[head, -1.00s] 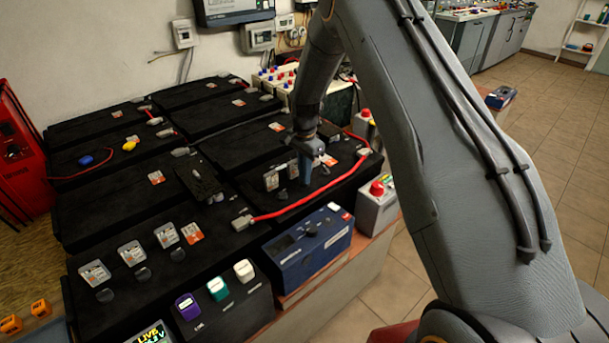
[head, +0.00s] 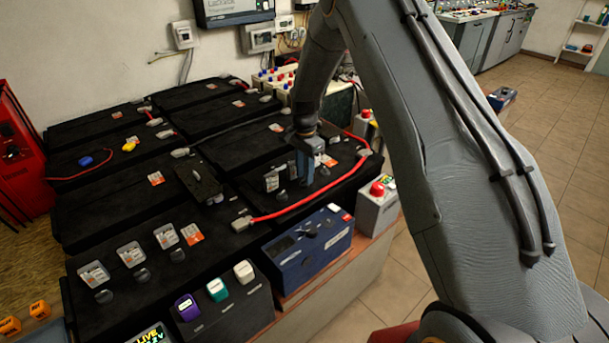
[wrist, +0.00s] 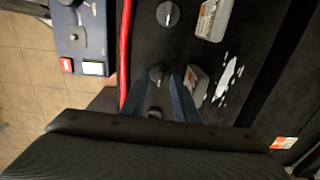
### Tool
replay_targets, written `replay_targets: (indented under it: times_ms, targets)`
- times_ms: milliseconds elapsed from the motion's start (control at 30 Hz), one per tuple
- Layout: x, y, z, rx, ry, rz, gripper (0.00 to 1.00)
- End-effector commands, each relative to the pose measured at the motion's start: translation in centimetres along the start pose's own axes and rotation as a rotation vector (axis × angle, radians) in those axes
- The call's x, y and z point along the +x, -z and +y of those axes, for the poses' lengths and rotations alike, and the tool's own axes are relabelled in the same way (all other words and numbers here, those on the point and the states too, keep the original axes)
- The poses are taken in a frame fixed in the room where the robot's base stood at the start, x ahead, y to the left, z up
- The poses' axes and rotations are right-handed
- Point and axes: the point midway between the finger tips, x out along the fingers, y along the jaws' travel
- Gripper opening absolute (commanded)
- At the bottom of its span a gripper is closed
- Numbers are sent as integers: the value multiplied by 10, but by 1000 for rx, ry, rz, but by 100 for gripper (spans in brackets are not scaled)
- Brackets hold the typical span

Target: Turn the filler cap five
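My gripper (head: 304,180) points down over the right-hand black battery in the head view. In the wrist view its two blue fingers (wrist: 163,80) stand apart. A dark round filler cap (wrist: 157,73) shows between the fingertips; whether they touch it I cannot tell. A second dark cap (wrist: 155,113) shows nearer, partly hidden by the gripper body. Another cap (wrist: 168,13) sits farther along the row. No cap number is readable, so I cannot tell which is five. In the head view the caps under my gripper are hidden.
A red cable (head: 315,200) runs along the battery's front edge, close beside the gripper. A blue box (head: 308,243) with a knob stands in front. Grey labelled tags (wrist: 197,84) and a white patch (wrist: 225,80) lie beside the caps. More batteries (head: 90,200) fill the left.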

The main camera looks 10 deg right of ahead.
Motion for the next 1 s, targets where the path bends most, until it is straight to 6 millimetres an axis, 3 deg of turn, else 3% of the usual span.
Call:
replay_targets:
  times_ms: [400, 867, 1000]
  targets:
    - [-61, 0, -1, 0, 1, 1, 27]
    - [-70, 0, 1, -4, 0, 0, 27]
    - [-82, -5, 19, -68, 4, 2, 27]
